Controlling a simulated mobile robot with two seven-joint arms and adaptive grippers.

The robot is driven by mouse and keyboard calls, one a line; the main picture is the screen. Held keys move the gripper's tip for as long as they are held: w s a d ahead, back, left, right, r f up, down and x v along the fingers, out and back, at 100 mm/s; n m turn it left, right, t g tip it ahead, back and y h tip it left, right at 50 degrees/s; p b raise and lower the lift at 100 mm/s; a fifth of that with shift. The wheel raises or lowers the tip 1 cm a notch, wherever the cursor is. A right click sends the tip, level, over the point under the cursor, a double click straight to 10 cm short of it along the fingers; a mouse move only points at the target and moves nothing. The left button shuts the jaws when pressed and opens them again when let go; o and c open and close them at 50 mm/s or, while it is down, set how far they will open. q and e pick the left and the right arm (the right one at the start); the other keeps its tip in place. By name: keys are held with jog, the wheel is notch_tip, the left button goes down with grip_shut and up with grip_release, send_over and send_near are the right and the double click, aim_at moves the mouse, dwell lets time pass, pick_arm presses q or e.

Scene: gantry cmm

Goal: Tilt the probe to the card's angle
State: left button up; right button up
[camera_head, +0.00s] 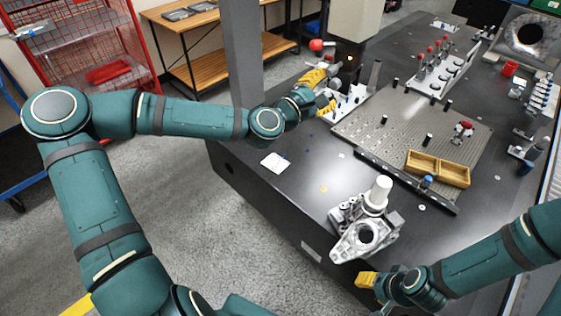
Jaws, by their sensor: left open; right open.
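My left gripper (320,92), with yellow fingers, is open just left of and below the probe head. I cannot tell whether it touches anything. A small white card (275,162) lies at the table's left edge; its writing is unreadable. My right gripper (367,281) is open and apart from the probe, at the front edge.
A metal casting with a white cylinder (378,192) stands near the front edge. A perforated plate (377,130) holds a wooden tray (455,175) and small pegs. A rack with red-topped styli (443,72) stands behind. Dark table surface is clear around the card.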

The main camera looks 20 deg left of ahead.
pick_arm(q)
jog(key=p+v, duration=0.1)
jog(key=v, duration=0.4)
jog(key=shift+s, duration=0.2)
dwell(0.5)
jog(key=s+d+f+m+g+h, duration=0.1)
jog(key=s+d+f+m+g, duration=0.2)
jog(key=f, duration=0.4)
jog(key=s+d+f+m+g, duration=0.2)
jog(key=d+f+m+g, duration=0.1)
jog(key=d+f, duration=0.25)
jog(key=s+d+f+m+g+h, duration=0.1)
jog(key=s+d+f+m+g, duration=0.2)
jog(key=f, duration=0.4)
jog(key=s+a+f+m+g+y, duration=0.1)
jog(key=s+f+m+g+y, duration=0.1)
jog(key=s+f, duration=0.4)
jog(key=s+a+f+m+g+y, duration=0.2)
jog(key=s+f+m+g, duration=0.2)
jog(key=s+f+m, duration=0.2)
notch_tip(320, 180, down, 3)
jog(key=shift+a+r+m, duration=0.15)
jog(key=shift+a+m, duration=0.2)
jog(key=shift+m, duration=0.15)
